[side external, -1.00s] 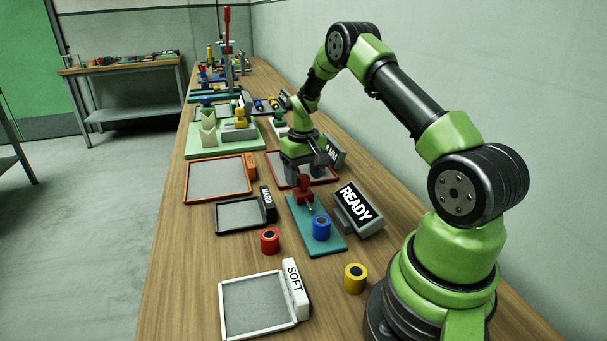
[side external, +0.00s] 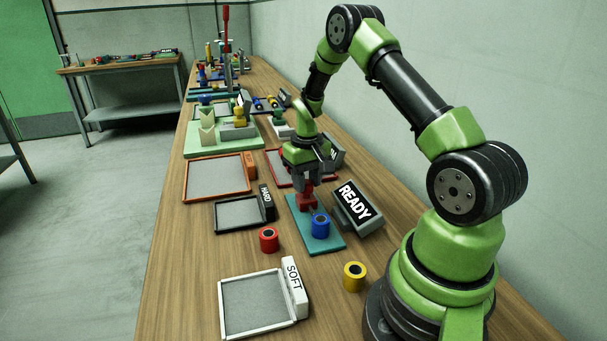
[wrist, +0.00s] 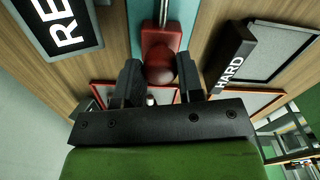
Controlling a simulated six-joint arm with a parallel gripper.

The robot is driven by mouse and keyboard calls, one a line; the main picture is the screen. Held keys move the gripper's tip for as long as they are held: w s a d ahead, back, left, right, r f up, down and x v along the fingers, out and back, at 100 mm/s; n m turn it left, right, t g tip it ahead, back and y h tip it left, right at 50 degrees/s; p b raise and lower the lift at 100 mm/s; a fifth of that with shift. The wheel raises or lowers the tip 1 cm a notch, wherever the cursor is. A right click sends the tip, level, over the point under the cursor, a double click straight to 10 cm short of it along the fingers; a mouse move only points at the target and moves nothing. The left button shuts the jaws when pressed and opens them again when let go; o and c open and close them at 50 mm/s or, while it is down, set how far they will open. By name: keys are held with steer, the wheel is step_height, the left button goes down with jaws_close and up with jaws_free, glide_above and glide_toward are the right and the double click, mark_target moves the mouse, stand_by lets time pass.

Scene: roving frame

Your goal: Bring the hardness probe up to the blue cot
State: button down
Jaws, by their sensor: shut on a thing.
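The hardness probe (side external: 307,201) is a red block on the teal base plate (side external: 323,244). In the wrist view the probe (wrist: 158,45) shows a round red knob and a thin metal rod pointing away along the plate. My gripper (side external: 305,183) is shut on the probe; its dark fingers (wrist: 160,88) stand on either side of the knob. The blue cot (side external: 320,227), a short cylinder with a dark hole, stands on the same plate just in front of the probe. I cannot tell whether the rod tip touches it. The cot is outside the wrist view.
A READY sign (side external: 357,208) stands right of the plate. A red cot (side external: 269,240) and a yellow cot (side external: 354,277) stand on the bench. A HARD tray (side external: 238,214) lies left, a SOFT tray (side external: 254,306) nearer, and an orange-rimmed tray (side external: 216,199) behind.

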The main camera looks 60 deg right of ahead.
mark_target(309, 202)
steer(key=shift+s+a, duration=0.6)
steer(key=shift+s, duration=0.05)
steer(key=c, duration=0.8)
jaws_free()
steer(key=shift+o, duration=0.2)
steer(key=shift+w+r, duration=0.1)
step_height(309, 202, up, 10)
